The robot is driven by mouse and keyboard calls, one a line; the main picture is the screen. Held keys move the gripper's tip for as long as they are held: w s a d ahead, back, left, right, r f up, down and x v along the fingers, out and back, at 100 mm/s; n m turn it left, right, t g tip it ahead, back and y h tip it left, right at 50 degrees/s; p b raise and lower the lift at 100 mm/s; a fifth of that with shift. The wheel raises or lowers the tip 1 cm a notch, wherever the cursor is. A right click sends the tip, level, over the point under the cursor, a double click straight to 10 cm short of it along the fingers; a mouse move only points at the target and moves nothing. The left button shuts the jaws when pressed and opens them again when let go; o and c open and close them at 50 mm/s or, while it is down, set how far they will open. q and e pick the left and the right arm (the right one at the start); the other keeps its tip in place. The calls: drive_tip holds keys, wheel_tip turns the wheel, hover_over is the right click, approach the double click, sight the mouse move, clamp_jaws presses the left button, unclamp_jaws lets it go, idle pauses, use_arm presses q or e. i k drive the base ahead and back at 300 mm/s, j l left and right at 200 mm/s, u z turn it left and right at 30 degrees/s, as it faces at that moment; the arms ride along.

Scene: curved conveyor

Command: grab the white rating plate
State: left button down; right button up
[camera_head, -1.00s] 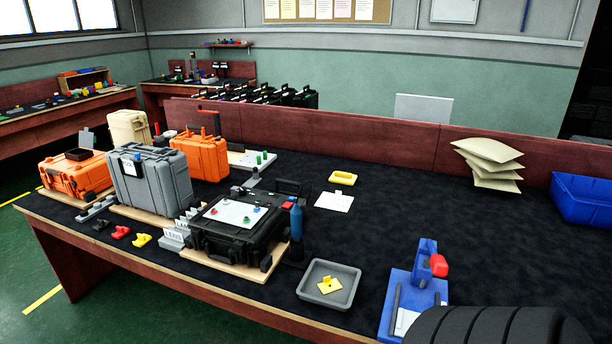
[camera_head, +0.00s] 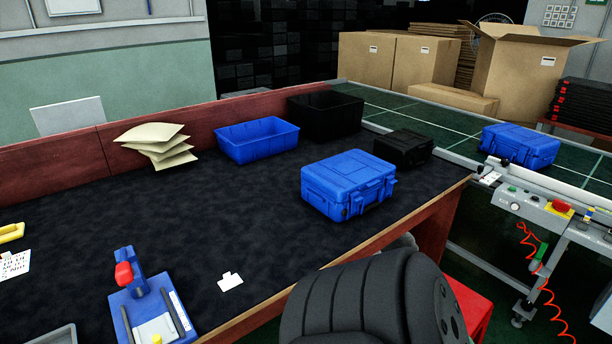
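A small white plate with a raised tab (camera_head: 230,282) lies flat on the dark tabletop, near the front edge. It looks like the white rating plate. To its left stands a blue fixture (camera_head: 128,302) with a red knob (camera_head: 124,274) and a pale plate (camera_head: 156,329) on its base. Neither gripper's fingers show in the head view.
A blue case (camera_head: 348,184) stands right of centre on the table. Behind are a blue bin (camera_head: 257,140), a black bin (camera_head: 326,116), a black case (camera_head: 404,148) and stacked beige pouches (camera_head: 158,146). Another blue case (camera_head: 520,145) is on the conveyor. The middle of the tabletop is clear.

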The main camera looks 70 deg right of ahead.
sight(230, 282)
drive_tip(key=k+z, duration=0.1)
drive_tip(key=z, duration=1.65)
drive_tip(key=j+z, duration=0.3)
drive_tip(key=z, duration=0.2)
drive_tip(key=j+z, duration=0.7)
drive_tip(key=z, duration=0.25)
